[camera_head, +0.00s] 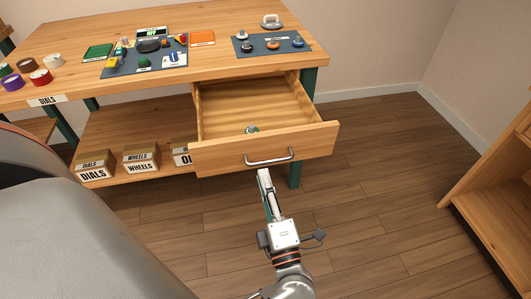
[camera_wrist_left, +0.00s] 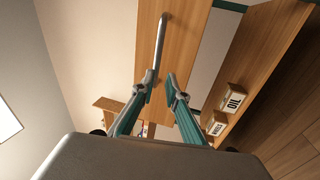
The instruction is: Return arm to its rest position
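My left gripper (camera_head: 264,176) is in the lower middle of the head view, just in front of the pulled-out drawer (camera_head: 218,159). In the left wrist view its two fingers (camera_wrist_left: 161,82) stand apart with a gap between them, and nothing is held there. The silver drawer handle (camera_head: 270,160) is just ahead of the fingertips; it also shows in the left wrist view (camera_wrist_left: 158,40). Whether a fingertip touches the handle I cannot tell. A small green and pale round thing (camera_head: 251,129) lies in the drawer. My right gripper is not in view.
The workbench (camera_head: 215,70) carries two dark mats (camera_head: 120,68) with small parts, plus tape rolls (camera_head: 41,77) at left. Labelled boxes (camera_head: 141,158) stand on the lower shelf. A wooden shelf unit (camera_head: 495,205) is at right. Floor between is clear.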

